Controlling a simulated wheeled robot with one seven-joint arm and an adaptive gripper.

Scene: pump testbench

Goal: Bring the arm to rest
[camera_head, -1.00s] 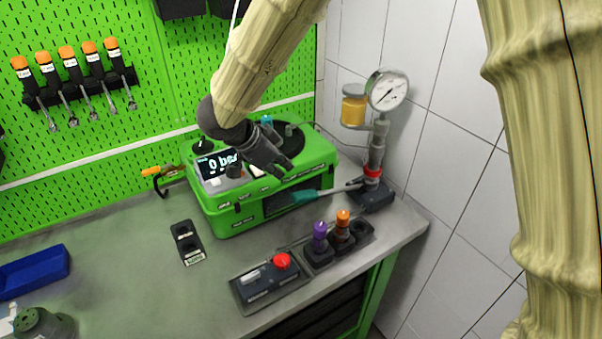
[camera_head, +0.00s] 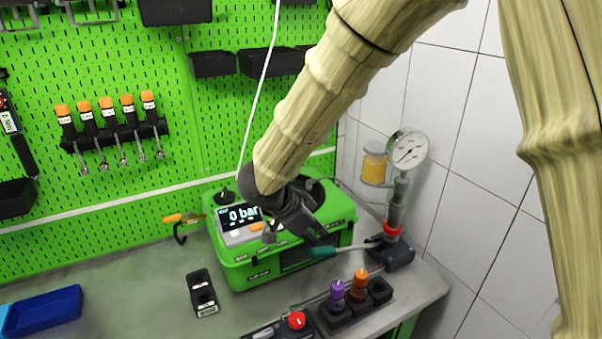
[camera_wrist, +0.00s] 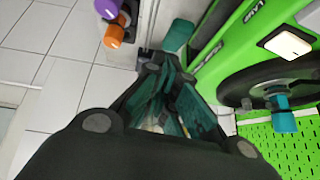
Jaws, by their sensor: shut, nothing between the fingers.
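My arm reaches down from the top right in the head view. My gripper (camera_head: 318,236) is a dark grey end in front of the green pump testbench (camera_head: 245,270), whose display reads "0 bar". In the wrist view my gripper (camera_wrist: 165,105) shows dark fingers with teal pads, shut and empty. The teal pump lever handle (camera_head: 323,252) is close to the fingertips in the head view; I cannot tell whether they touch. In the wrist view the teal handle end (camera_wrist: 178,36) lies beyond the fingers.
A pressure gauge (camera_head: 408,149) stands on a pump column at the right, against a tiled wall. Purple (camera_head: 336,294) and orange (camera_head: 361,284) tools stand in a holder in front. A red button (camera_head: 296,320), a black holder (camera_head: 201,292) and a blue tray (camera_head: 42,311) are on the bench.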

